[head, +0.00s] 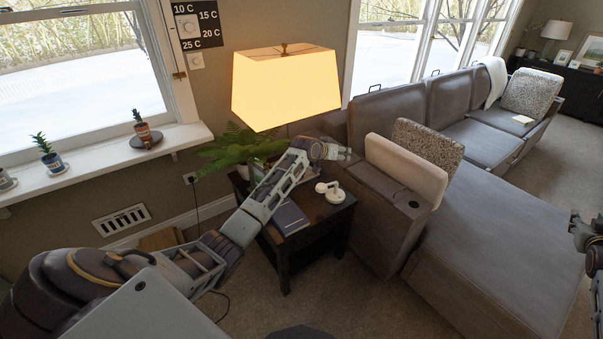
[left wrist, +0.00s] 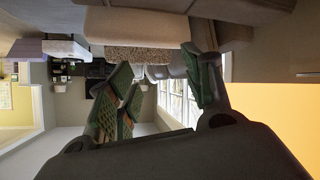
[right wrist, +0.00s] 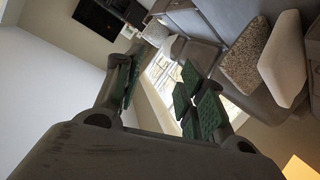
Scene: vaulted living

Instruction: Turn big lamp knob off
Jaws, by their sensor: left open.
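The big lamp (head: 286,90) has a wide, glowing yellow shade and stands at the side table by the window wall. Its knob is not visible in any view. My left gripper (head: 346,153) is just below and right of the shade, over the table, pointing right. In the left wrist view, its fingers (left wrist: 165,85) are spread with nothing between them, and the bright shade (left wrist: 285,75) fills the right side. My right gripper (right wrist: 165,92) is open and empty, far from the lamp. A corner of the lit shade (right wrist: 300,168) shows in the right wrist view.
The dark side table (head: 322,212) holds a blue book (head: 290,217), a white object (head: 330,191) and a fern (head: 238,150). A grey sofa (head: 480,240) stands right of it. Potted plants (head: 143,131) line the windowsill. A small lamp (head: 556,30) stands far back.

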